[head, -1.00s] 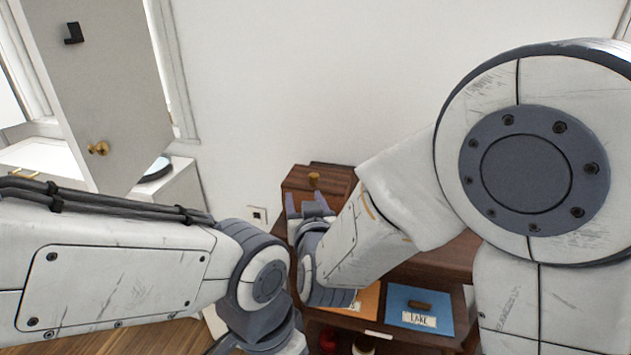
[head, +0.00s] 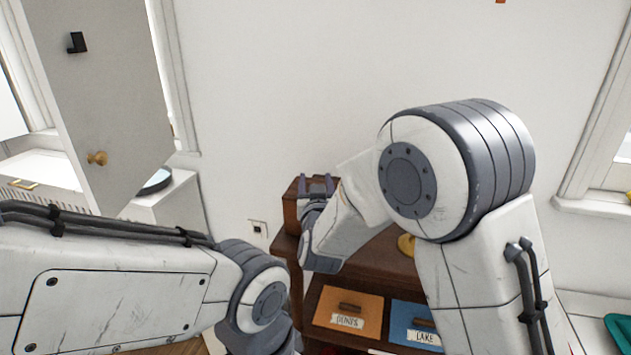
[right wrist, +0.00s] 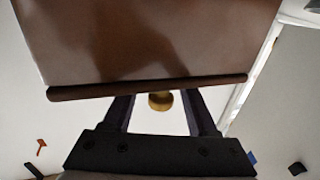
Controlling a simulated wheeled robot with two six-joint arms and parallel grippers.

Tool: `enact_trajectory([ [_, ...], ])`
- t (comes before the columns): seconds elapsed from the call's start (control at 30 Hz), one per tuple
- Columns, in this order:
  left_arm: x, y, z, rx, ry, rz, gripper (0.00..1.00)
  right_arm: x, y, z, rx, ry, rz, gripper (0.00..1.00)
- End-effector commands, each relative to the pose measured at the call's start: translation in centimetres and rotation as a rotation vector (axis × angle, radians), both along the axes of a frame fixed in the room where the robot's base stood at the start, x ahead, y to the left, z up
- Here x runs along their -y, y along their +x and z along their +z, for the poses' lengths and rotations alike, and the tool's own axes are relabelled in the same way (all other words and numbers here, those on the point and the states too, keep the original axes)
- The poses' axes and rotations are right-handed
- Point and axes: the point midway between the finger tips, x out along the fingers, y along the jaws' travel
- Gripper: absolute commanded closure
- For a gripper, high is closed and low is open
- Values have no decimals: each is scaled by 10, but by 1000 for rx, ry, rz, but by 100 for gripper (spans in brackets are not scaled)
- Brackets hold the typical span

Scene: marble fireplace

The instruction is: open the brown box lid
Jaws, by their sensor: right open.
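The brown box (head: 290,207) stands at the far left end of a dark wooden cabinet, against the white wall. My right gripper (head: 316,184) is in front of the box's upper part and hides most of it. In the right wrist view, a brown panel of the box (right wrist: 150,45) with a rounded edge fills the top. A gold knob (right wrist: 160,101) shows just below that edge, between the two spread, open fingers. I cannot tell whether the fingers touch the knob or whether the lid is raised. My left gripper is out of view; only its arm shows.
The cabinet (head: 378,262) has an orange drawer (head: 348,296) and a blue drawer (head: 408,312) in front. A yellow object (head: 406,245) stands on top, partly hidden by my right arm. A grey door (head: 110,100) is at left. A window (head: 612,170) is at right.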

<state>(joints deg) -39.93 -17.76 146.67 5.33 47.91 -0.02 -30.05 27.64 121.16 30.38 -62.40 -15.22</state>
Motion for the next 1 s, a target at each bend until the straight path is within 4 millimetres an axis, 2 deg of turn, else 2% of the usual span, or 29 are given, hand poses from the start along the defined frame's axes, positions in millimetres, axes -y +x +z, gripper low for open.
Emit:
enact_trajectory([
  [0.27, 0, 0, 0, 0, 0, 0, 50, -1, 2, 0, 0, 0, 1, 42],
  [0.3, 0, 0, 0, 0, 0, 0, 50, -1, 2, 0, 0, 0, 1, 49],
  [0.37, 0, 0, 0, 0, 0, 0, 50, -1, 2, 0, 0, 0, 1, 72],
  [0.43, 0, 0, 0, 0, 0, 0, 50, -1, 2, 0, 0, 0, 1, 99],
  [1.0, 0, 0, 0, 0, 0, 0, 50, -1, 2, 0, 0, 0, 2, 100],
])
